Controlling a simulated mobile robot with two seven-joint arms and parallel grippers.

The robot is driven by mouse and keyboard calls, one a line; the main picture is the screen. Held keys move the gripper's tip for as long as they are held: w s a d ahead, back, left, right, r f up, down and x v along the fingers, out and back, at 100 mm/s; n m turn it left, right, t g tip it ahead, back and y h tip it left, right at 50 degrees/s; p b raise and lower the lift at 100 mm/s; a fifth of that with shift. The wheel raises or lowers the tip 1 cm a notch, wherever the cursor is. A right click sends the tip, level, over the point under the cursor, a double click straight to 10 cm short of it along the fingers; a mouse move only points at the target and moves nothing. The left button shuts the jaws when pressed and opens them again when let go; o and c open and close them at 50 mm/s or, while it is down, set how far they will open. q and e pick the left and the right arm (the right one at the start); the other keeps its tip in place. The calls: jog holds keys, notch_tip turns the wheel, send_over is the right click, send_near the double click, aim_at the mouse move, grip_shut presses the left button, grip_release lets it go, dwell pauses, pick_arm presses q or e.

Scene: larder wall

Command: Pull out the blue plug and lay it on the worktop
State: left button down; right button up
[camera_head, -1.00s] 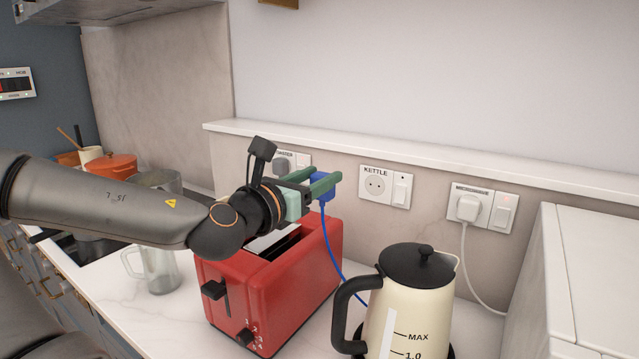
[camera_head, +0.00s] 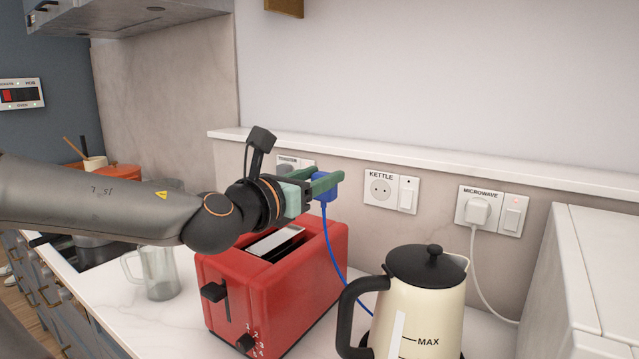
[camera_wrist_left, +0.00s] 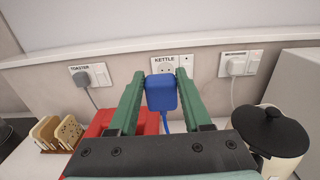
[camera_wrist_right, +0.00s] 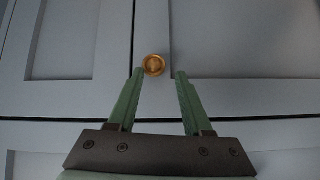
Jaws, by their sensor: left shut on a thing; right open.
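The blue plug (camera_head: 330,191) is held between the fingertips of my left gripper (camera_head: 325,180), above the far end of the red toaster. In the left wrist view, the blue plug (camera_wrist_left: 161,93) sits squarely between the two green fingers of the left gripper (camera_wrist_left: 161,78). Its blue cord hangs down behind the toaster. The kettle socket (camera_head: 380,190) shows bare holes; the plug stands apart from it. The pale worktop (camera_head: 112,290) is partly bare at the left. My right gripper (camera_wrist_right: 160,74) is open and empty, in front of grey cabinet doors.
The red toaster (camera_head: 270,295) stands under my left gripper. A cream kettle (camera_head: 425,310) stands to its right, a clear jug (camera_head: 160,272) to its left. A white plug (camera_head: 478,211) is in the microwave socket. A brass knob (camera_wrist_right: 153,65) is near my right fingertips.

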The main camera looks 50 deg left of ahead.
pick_arm(q)
jog(key=shift+s+d+b, duration=0.1)
jog(key=shift+s+b, duration=0.1)
jog(key=shift+b, duration=0.3)
jog(key=shift+s+d+b, duration=0.35)
jog(key=shift+s+b, duration=0.05)
jog(key=shift+b, duration=0.8)
jog(key=shift+s+d+r, duration=0.1)
jog(key=shift+s+r, duration=0.05)
jog(key=shift+s, duration=0.15)
jog(key=shift+s+p, duration=0.15)
jog(key=shift+p, duration=0.15)
jog(key=shift+b+v, duration=0.95)
jog(key=shift+v, duration=0.7)
